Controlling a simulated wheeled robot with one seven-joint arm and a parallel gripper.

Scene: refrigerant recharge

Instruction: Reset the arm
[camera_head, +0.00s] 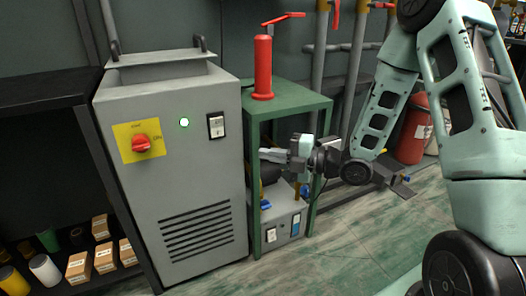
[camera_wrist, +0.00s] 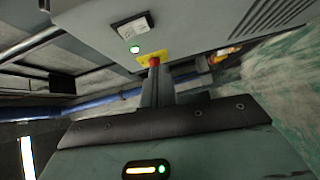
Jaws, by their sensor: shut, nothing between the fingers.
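My gripper (camera_head: 268,155) is at the end of my arm in the head view. It is in front of the green stand, just right of the grey cabinet's right side. Its fingers are shut with nothing between them; they also show in the wrist view (camera_wrist: 157,85). My arm (camera_head: 385,105) reaches in from the right, bent at the elbow. The grey cabinet (camera_head: 190,200) shows a lit green lamp (camera_head: 184,123), a red knob (camera_head: 141,143) on a yellow plate and a rocker switch (camera_head: 216,126).
A red cylinder with a lever (camera_head: 263,65) stands on the green stand (camera_head: 290,100). A grey unit (camera_head: 284,228) sits low inside the stand. Pipes (camera_head: 352,70) run behind. A dark shelf (camera_head: 50,95) with small boxes is at left. The floor (camera_head: 335,265) in front is clear.

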